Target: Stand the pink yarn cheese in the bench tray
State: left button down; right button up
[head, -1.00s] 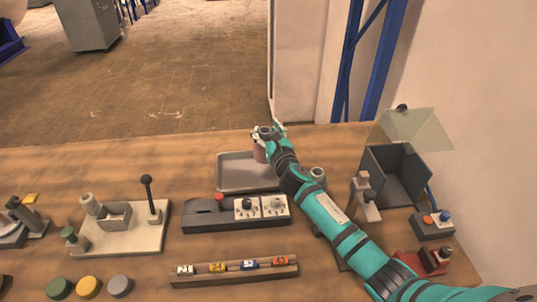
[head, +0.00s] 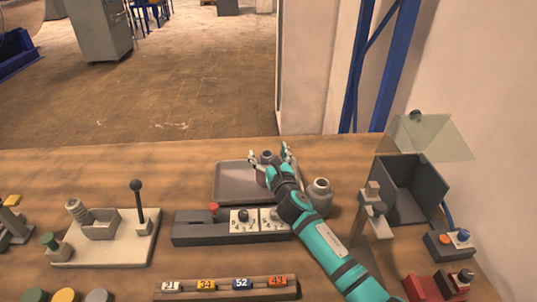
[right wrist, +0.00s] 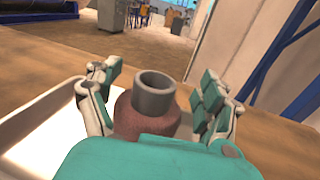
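The pink yarn cheese (head: 261,175), a dull pink body with a grey tube on top, stands upright at the bench tray (head: 232,182), in its back right part. My arm hides its lower side in the head view. My right gripper (head: 269,156) is open, with one finger on each side of the cheese. In the right wrist view the cheese (right wrist: 140,118) is between the spread fingers (right wrist: 157,100), with small gaps beside it; its base is hidden by my gripper body. My left gripper is not in view.
A grey-brown piece with a grey tube (head: 319,194) stands right of my arm. A grey switch block (head: 195,229) lies in front of the tray, a numbered rack (head: 226,288) nearer. A dark open box (head: 409,188) stands right. The bench behind the tray is clear.

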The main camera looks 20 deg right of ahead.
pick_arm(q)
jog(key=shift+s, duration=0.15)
pick_arm(e)
jog(key=shift+d, duration=0.15)
jog(key=shift+s, duration=0.2)
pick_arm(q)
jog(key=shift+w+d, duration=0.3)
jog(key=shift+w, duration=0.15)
pick_arm(e)
jog(key=s, duration=1.1)
jog(key=shift+s, duration=0.25)
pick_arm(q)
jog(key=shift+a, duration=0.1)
pick_arm(e)
jog(key=shift+d+r, duration=0.1)
jog(key=shift+r, duration=0.05)
